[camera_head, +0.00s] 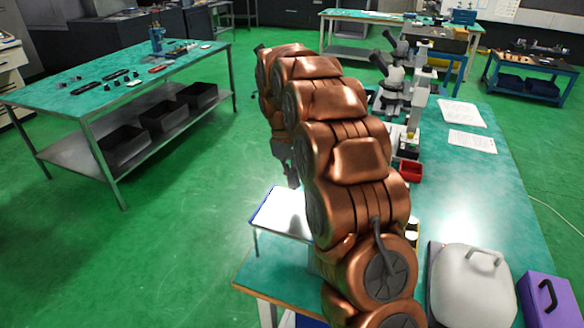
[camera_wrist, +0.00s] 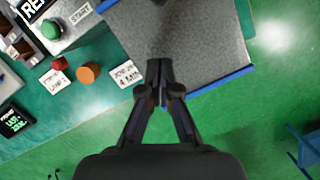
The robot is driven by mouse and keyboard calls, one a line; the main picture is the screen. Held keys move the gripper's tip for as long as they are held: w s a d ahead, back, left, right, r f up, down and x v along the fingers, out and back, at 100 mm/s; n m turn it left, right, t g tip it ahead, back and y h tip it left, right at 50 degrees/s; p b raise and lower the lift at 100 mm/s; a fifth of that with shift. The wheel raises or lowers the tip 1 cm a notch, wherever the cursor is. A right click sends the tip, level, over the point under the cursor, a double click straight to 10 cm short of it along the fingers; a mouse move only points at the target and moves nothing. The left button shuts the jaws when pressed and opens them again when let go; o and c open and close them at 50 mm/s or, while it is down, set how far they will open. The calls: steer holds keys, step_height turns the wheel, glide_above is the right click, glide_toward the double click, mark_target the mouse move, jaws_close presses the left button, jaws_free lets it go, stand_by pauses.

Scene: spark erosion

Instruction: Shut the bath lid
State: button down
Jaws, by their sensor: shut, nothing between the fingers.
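A flat pale plate (camera_head: 283,212) with blue edging, which looks like the bath lid, juts out past the near left edge of the green bench in the head view. In the wrist view it is a grey speckled panel (camera_wrist: 210,45) with blue along its edges. Its hinge is not visible, and I cannot tell how far open it is. My gripper (camera_wrist: 160,75) is shut and empty, with its fingertips over the near edge of the panel. I cannot tell whether they touch. In the head view my gripper (camera_head: 291,178) hangs just above the plate, partly hidden by my arm.
A green button (camera_wrist: 51,29), an orange knob (camera_wrist: 88,73) and labels lie left of the panel. On the bench (camera_head: 485,190) stand microscopes (camera_head: 391,85), a red tray (camera_head: 410,172), a grey handled case (camera_head: 472,290) and a purple box (camera_head: 547,300).

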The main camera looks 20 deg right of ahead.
mark_target(303, 209)
steer(key=p+x, duration=0.1)
steer(key=x, duration=0.2)
steer(key=shift+s, duration=0.1)
steer(key=shift+s+d+f, duration=0.1)
steer(key=shift+s+f, duration=0.05)
steer(key=shift+s, duration=0.15)
steer(key=shift+s+d+p, duration=0.2)
steer(key=shift+s+p, duration=0.25)
steer(key=shift+s, duration=0.3)
steer(key=shift+s+d+p, duration=0.3)
steer(key=shift+s, duration=0.5)
steer(key=shift+s+f, duration=0.1)
